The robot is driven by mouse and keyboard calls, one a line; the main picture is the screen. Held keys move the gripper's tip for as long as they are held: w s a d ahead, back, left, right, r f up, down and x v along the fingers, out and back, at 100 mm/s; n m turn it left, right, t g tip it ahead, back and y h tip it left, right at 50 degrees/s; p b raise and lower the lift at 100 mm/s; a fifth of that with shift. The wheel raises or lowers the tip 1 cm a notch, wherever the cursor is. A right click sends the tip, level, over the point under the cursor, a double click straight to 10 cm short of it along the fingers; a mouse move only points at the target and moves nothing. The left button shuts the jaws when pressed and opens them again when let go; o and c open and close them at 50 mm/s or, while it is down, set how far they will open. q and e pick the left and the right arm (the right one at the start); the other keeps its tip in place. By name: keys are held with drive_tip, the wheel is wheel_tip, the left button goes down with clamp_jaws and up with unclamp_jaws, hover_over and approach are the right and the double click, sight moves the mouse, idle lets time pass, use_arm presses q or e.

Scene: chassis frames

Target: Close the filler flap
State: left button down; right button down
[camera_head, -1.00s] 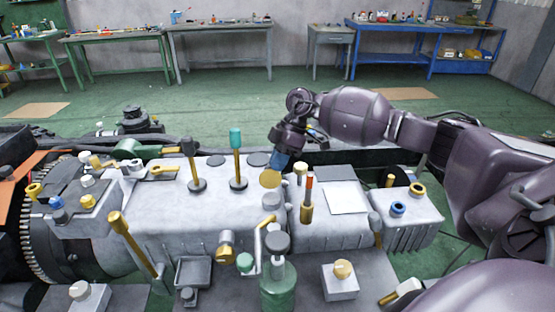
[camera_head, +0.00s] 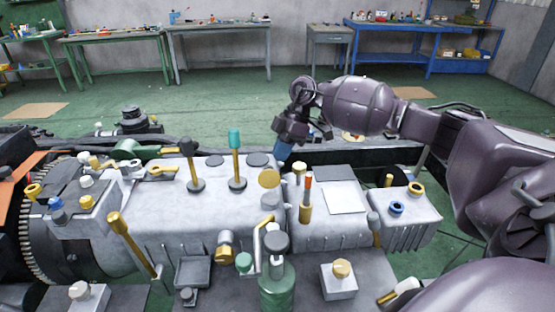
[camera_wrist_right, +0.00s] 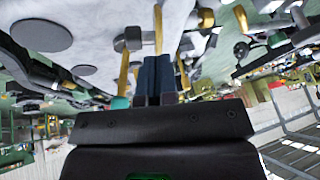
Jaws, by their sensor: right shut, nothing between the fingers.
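The filler flap looks to be the round brass disc (camera_head: 269,179) that stands raised, facing the head camera, above a grey round neck (camera_head: 270,200) on the grey housing. My right gripper (camera_head: 281,157) is shut and empty, with its blue fingers pointing down just above and behind the disc's upper edge. In the right wrist view my closed fingers (camera_wrist_right: 154,60) point at a narrow gold strip (camera_wrist_right: 158,28), which may be the flap seen edge-on. I cannot tell whether they touch it. My left gripper is not in view.
A gold post with a red top (camera_head: 307,190) and a gold knob (camera_head: 299,170) stand right of the flap. Levers with teal (camera_head: 235,139) and dark (camera_head: 187,147) knobs stand to its left.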

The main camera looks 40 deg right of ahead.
drive_tip(key=v, duration=0.7)
drive_tip(key=shift+d+r, duration=0.15)
drive_tip(key=shift+r, duration=0.25)
